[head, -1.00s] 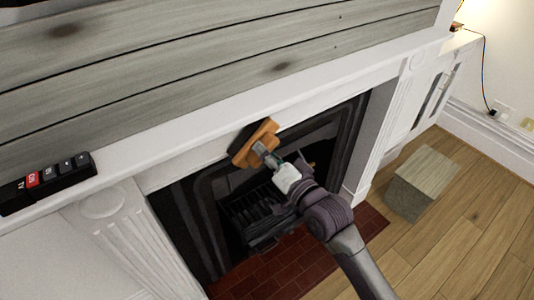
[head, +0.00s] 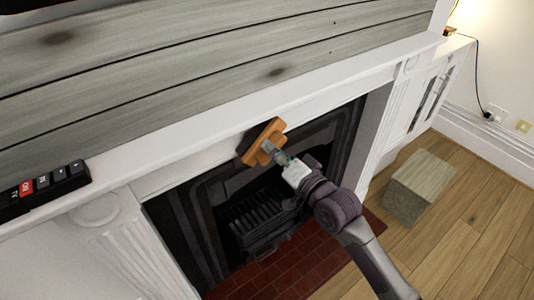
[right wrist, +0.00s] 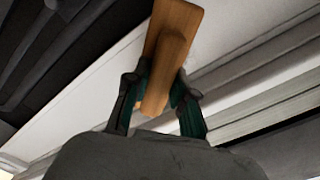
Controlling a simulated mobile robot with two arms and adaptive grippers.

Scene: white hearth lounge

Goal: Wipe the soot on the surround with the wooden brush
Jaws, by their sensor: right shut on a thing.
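The wooden brush (head: 266,141) is orange-brown with a dark bristle side. My right gripper (head: 277,154) is shut on its handle; the right wrist view shows both fingers (right wrist: 158,95) on either side of the brush's handle (right wrist: 165,70). The brush is tilted, its bristle side toward the white surround (head: 205,165) just under the mantel shelf. I cannot tell whether the bristles touch it. No soot mark is clear on the visible surround; the brush may hide it. My left gripper is not in view.
The white mantel shelf (head: 230,115) runs above the dark fireplace with its grate (head: 258,215). A dark block with a red key (head: 45,188) sits on the shelf at left. A wooden cube (head: 418,187) stands on the floor at right, near my right arm.

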